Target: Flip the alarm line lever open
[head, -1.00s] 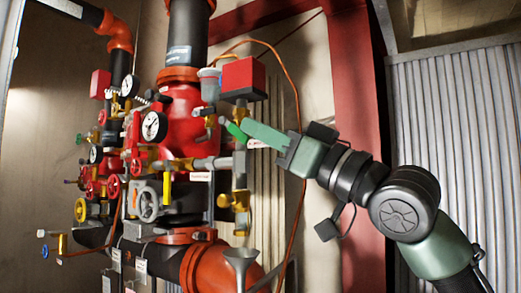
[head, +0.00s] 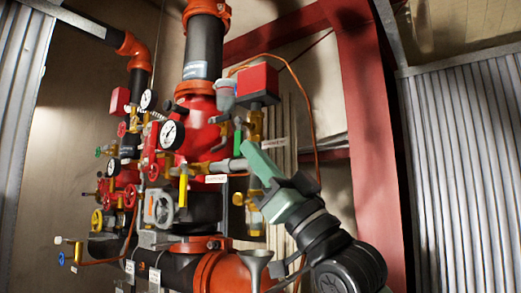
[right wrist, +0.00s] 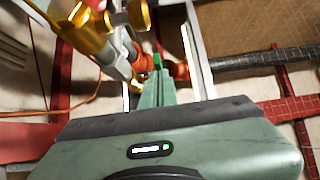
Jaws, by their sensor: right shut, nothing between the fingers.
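A small bright green lever (head: 238,142) sits on the brass and grey piping below the red box, on the right side of the riser. It looks close to upright. I cannot read which one is labelled as the alarm line. My right gripper (head: 248,149) is shut and empty, its tips just right of the green lever; contact cannot be told. In the right wrist view, the shut fingers (right wrist: 156,88) point at a small green piece (right wrist: 157,62). My left gripper is not in view.
The red riser valve (head: 203,125) carries gauges, handwheels and brass fittings. A red box (head: 258,80) stands above the gripper, and an orange cable runs beside it. A red steel column (head: 365,130) and corrugated panel (head: 465,150) stand to the right. A funnel (head: 254,262) is below.

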